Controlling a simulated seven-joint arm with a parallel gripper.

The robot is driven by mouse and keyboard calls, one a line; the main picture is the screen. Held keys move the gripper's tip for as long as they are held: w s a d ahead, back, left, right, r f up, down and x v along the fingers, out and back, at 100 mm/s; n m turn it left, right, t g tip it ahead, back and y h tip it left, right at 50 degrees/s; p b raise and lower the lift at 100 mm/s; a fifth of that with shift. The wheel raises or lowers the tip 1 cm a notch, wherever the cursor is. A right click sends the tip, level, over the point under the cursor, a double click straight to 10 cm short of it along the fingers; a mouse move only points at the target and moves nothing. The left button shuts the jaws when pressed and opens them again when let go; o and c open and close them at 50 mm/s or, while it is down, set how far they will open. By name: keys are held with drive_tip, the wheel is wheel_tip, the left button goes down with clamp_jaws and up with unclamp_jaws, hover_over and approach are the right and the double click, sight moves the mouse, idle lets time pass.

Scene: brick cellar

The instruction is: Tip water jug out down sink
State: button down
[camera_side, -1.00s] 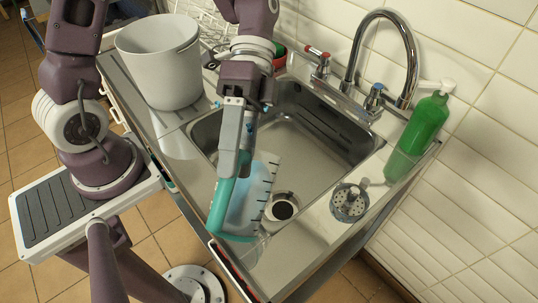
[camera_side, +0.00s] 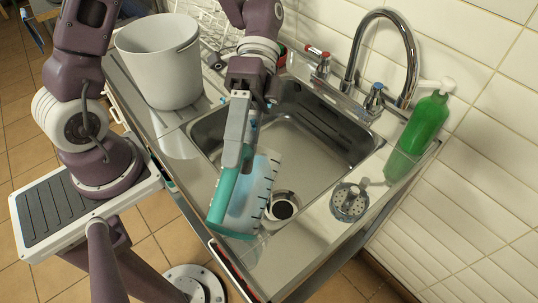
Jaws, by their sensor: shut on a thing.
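The water jug (camera_side: 256,197) is clear with dark measuring marks and a teal handle and rim. It is tilted over the near-left part of the steel sink (camera_side: 305,150). My gripper (camera_side: 236,160) is shut on the jug's teal handle, with the jug below it. The jug partly hides the sink's near-left edge. I cannot tell the water level inside or see a clear stream.
A chrome tap (camera_side: 385,50) stands at the sink's back. A green bottle (camera_side: 419,135) and a steel strainer (camera_side: 349,202) are on the right side. A white bucket (camera_side: 160,65) stands on the left drainer. White tiled wall bounds the right.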

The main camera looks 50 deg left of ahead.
drive_tip(key=shift+w+a, duration=0.1)
drive_tip(key=shift+w, duration=0.1)
idle(0.5)
drive_tip(key=shift+w+a+r+g+h, duration=0.45)
drive_tip(key=shift+w+r+g+h, duration=0.1)
drive_tip(key=shift+w+g+h, duration=0.2)
idle(1.6)
